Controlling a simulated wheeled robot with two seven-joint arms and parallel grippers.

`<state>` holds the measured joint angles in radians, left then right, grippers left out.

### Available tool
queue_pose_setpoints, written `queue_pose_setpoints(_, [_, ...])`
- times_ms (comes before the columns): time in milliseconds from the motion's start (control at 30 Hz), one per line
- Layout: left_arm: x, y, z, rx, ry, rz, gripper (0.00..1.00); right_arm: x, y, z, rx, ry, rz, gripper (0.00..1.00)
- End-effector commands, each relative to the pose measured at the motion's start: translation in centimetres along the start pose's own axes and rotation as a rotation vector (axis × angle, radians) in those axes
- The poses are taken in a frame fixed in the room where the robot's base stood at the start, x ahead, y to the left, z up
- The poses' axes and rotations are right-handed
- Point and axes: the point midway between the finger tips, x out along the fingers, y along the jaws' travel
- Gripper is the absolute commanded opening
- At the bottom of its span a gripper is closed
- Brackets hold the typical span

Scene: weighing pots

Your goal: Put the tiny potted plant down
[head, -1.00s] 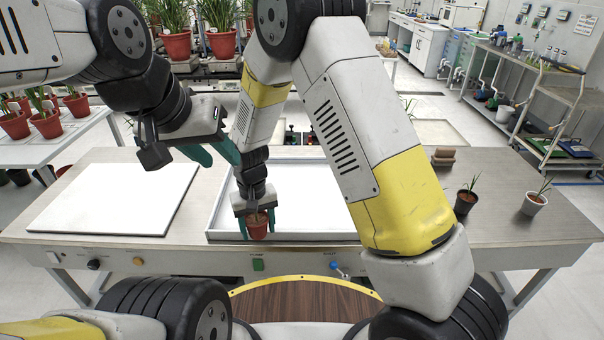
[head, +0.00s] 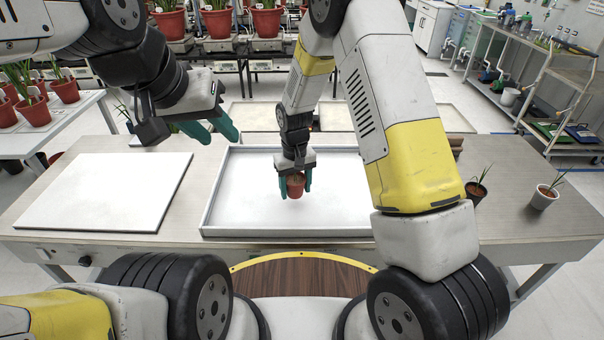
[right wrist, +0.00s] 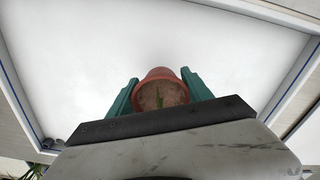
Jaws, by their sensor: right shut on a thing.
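My right gripper (head: 295,184) is shut on the tiny potted plant (head: 295,187), a small terracotta-red pot, and holds it over the white tray (head: 207,210). In the right wrist view the pot (right wrist: 161,92) sits between the two green fingers, with soil and a small green sprout visible. Whether the pot's base touches the tray floor I cannot tell. My left gripper (head: 213,130) is open and empty, above the table behind the white board.
A flat white board (head: 105,192) lies at the left of the table (head: 520,210). The tray around the held pot is empty.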

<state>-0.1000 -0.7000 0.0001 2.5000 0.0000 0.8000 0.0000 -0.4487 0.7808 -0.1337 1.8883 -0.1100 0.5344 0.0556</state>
Motion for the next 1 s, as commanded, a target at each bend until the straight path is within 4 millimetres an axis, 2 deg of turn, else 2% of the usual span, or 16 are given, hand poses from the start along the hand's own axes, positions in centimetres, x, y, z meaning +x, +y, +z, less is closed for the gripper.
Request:
queue_pose_setpoints(300, [0.0, 0.0, 0.0, 0.0, 0.0, 0.0, 0.36, 0.2, 2.6, -0.8, 0.003, 0.0, 0.0, 0.09])
queue_pose_setpoints(500, [0.0, 0.0, 0.0, 0.0, 0.0, 0.0, 0.36, 3.5, 2.5, -0.7, -0.002, -0.003, 0.0, 0.09])
queue_pose_setpoints(900, [0.0, 0.0, 0.0, 0.0, 0.0, 0.0, 0.36, 4.1, 2.5, -0.8, -0.001, -0.001, 0.0, 0.09])
queue_pose_setpoints(933, [0.0, 0.0, 0.0, 0.0, 0.0, 0.0, 0.36, 4.0, 2.5, -0.8, -0.001, -0.001, 0.0, 0.64])
queue_pose_setpoints(1000, [0.0, 0.0, 0.0, 0.0, 0.0, 0.0, 0.36, 4.0, 2.5, -0.8, -0.001, -0.001, 0.0, 0.78])
